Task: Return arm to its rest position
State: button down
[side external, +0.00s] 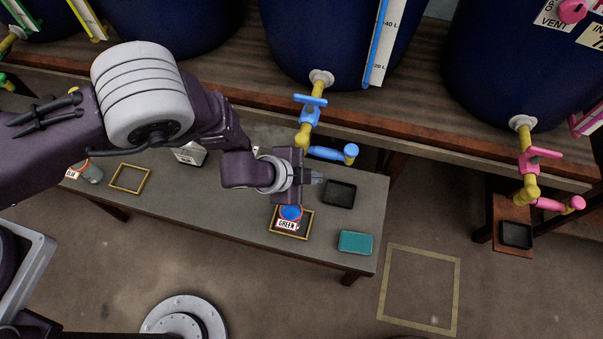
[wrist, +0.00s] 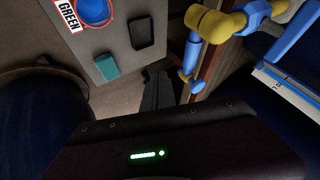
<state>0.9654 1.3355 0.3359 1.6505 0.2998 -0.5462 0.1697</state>
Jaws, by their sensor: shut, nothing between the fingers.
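My gripper (side external: 315,178) is above the low table (side external: 235,215), near the blue tap (side external: 310,112). Its fingers are shut and hold nothing. In the wrist view the closed fingers (wrist: 158,92) point toward the floor beyond the table edge. A container labelled GREEN (side external: 288,220) with a blue top stands in a yellow-outlined square on the table, just below my gripper in the side view. It also shows at the top left of the wrist view (wrist: 70,15).
A black tray (side external: 340,193) and a teal block (side external: 355,242) lie on the table's right end. The blue spout (side external: 332,154) juts out close to my gripper. Dark blue vats (side external: 335,40) stand on the wooden shelf behind. A taped floor square (side external: 420,290) is empty.

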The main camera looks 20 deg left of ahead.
jog(key=a+r+n+y, duration=0.1)
jog(key=a+r+n, duration=0.3)
jog(key=a+r, duration=0.55)
jog(key=a+r+n+y, duration=0.25)
jog(key=a+r, duration=0.35)
jog(key=r, duration=0.7)
jog(key=a+r+n, duration=0.4)
jog(key=a+r, duration=0.4)
jog(key=r, duration=0.3)
jog(key=s+a+r+n, duration=0.2)
jog(key=s+a, duration=0.1)
jog(key=s, duration=0.4)
jog(key=s+a+r+n+y, duration=0.1)
jog(key=s+a, duration=0.3)
jog(key=s, duration=0.4)
jog(key=s+a+r+n+y, duration=0.1)
jog(key=s+a+r+n, duration=0.2)
jog(key=s, duration=0.4)
jog(key=shift+s+a+r, duration=0.25)
jog(key=shift+a+r, duration=0.2)
jog(key=shift+r, duration=0.1)
jog(key=shift+n, duration=0.25)
jog(key=c, duration=2.1)
grip_release()
